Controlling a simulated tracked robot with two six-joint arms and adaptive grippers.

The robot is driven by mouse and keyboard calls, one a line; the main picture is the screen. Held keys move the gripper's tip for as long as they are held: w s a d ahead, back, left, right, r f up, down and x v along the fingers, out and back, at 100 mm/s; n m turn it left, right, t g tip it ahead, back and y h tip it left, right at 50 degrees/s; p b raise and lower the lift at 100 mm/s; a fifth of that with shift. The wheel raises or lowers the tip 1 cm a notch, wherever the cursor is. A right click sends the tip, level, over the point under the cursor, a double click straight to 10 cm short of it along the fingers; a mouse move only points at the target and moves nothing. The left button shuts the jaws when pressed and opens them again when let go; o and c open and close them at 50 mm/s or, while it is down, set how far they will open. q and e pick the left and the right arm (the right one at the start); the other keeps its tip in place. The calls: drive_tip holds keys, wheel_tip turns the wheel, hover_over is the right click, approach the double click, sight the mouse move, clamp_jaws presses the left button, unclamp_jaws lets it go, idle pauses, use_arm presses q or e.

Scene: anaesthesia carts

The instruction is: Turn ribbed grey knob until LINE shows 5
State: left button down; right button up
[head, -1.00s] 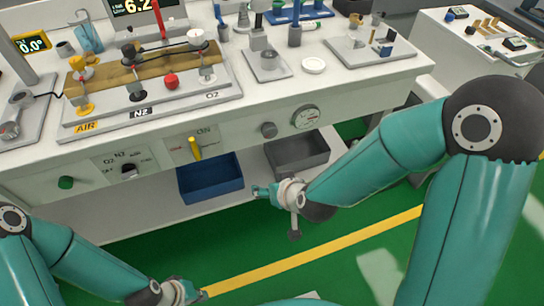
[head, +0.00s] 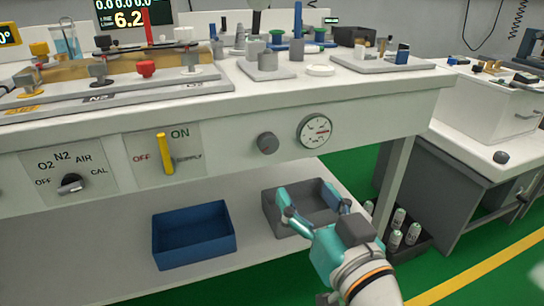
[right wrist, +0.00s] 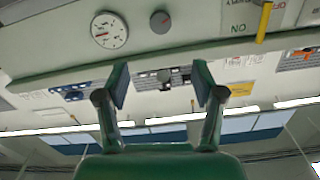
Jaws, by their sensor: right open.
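The ribbed grey knob (head: 267,143) sits on the bench's front panel, just left of a round dial gauge (head: 314,131). It also shows in the right wrist view (right wrist: 160,22), above the gap between the fingers. The LINE display (head: 128,18) at the upper left reads 6.2. My right gripper (head: 310,194) is open and empty, below the knob and gauge in the head view. Its spread fingers also show in the right wrist view (right wrist: 160,82), apart from the knob. My left gripper is out of view.
A yellow supply lever (head: 165,153) and a selector knob (head: 72,184) are on the panel to the left. A blue bin (head: 194,235) and a grey bin (head: 271,215) stand on the lower shelf. Bottles (head: 396,238) stand at the right. The panel around the knob is clear.

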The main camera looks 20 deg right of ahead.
drive_tip(key=p, duration=1.1)
approach(271, 145)
drive_tip(key=w, duration=0.6)
drive_tip(key=w+b, duration=0.1)
drive_tip(key=w, duration=0.1)
drive_tip(key=shift+w+a+f, duration=0.1)
drive_tip(key=shift+w+a, duration=0.1)
drive_tip(key=shift+w, duration=0.7)
drive_tip(key=c, duration=1)
drive_tip(key=shift+d, duration=0.25)
drive_tip(key=shift+c, duration=0.7)
drive_tip(key=shift+a, duration=0.2)
